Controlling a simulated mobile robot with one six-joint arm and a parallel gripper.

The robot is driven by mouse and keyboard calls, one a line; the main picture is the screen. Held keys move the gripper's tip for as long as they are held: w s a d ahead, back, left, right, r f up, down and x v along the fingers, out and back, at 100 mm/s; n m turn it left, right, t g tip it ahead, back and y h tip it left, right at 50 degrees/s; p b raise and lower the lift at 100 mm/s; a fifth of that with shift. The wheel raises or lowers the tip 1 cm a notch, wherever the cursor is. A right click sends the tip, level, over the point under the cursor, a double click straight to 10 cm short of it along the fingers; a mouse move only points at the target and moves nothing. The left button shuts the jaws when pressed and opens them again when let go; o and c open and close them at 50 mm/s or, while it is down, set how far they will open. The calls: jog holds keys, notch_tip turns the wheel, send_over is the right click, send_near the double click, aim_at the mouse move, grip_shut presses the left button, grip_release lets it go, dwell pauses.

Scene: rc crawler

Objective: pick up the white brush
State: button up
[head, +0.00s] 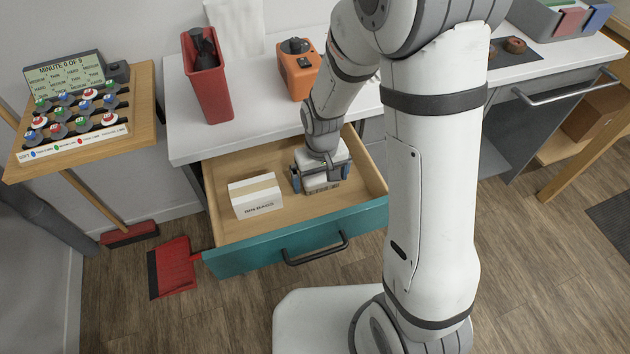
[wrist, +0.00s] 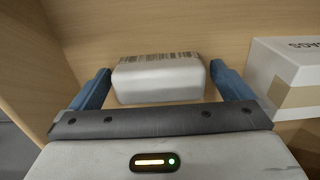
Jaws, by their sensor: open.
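The white brush (wrist: 158,82) is a pale block with a brown striped edge. In the wrist view it lies on the wooden drawer floor between the blue fingers of my gripper (wrist: 160,72), with a gap on each side. In the head view my gripper (head: 321,177) is open, down inside the drawer at its right half. Only a small part of the brush (head: 321,187) shows there, below the gripper; the rest is hidden.
A white box with a tan band (head: 255,195) stands left of my gripper in the open teal-fronted drawer (head: 300,240). It shows at the right in the wrist view (wrist: 290,80). A red bin (head: 207,85) and an orange device (head: 299,72) stand on the counter above.

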aim_at(321, 177)
jog(key=c, duration=0.9)
notch_tip(321, 177, up, 10)
jog(key=shift+r+p, duration=0.1)
jog(key=shift+p, duration=0.45)
